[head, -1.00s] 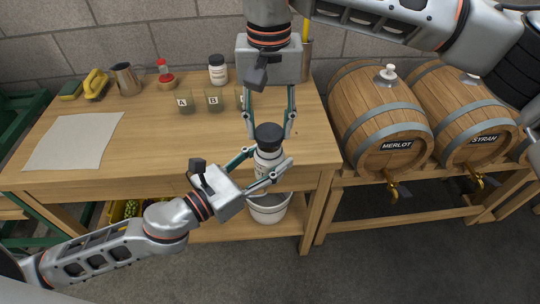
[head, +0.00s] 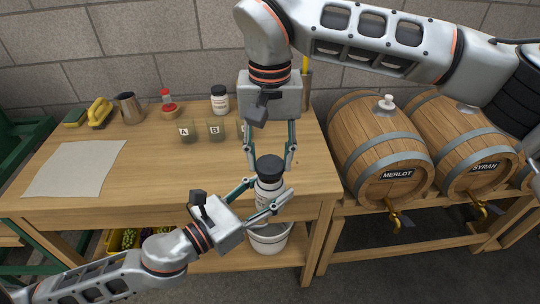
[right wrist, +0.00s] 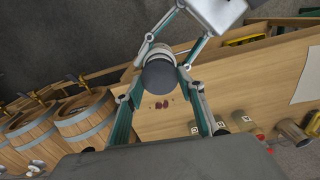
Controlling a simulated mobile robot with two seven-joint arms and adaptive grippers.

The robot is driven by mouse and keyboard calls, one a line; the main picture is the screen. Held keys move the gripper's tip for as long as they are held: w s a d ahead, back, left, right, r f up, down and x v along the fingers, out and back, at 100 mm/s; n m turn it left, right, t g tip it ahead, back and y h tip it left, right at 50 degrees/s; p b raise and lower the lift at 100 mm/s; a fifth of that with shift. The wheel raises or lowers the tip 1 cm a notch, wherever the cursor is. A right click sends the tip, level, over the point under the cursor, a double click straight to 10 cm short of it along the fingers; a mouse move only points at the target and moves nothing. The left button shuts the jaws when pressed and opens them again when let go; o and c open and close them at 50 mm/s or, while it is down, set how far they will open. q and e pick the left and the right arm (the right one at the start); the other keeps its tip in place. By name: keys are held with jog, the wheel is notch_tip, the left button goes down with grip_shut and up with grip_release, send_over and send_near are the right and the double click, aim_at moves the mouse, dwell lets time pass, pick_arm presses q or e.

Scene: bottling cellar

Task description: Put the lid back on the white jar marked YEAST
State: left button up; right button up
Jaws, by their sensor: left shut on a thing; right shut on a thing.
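The white jar (head: 267,193) is held upright near the table's front edge, in the fingers of my left gripper (head: 264,199). Its label is mostly covered by the fingers and I cannot read it. The black lid (head: 269,166) is on top of the jar's mouth, between the fingers of my right gripper (head: 269,160), which reaches down from above and is shut on it. In the right wrist view the round lid (right wrist: 160,75) hides most of the jar (right wrist: 158,50). I cannot tell whether the lid is fully seated.
The wooden table (head: 150,165) holds labelled glass cups (head: 187,134), another white jar with a black lid (head: 220,102), a metal jug (head: 130,108) and a paper sheet (head: 75,168). A white bucket (head: 268,240) stands below. Barrels (head: 380,150) are at right.

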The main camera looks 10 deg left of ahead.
aim_at(270, 191)
jog(key=shift+f, duration=0.85)
jog(key=shift+f, duration=0.6)
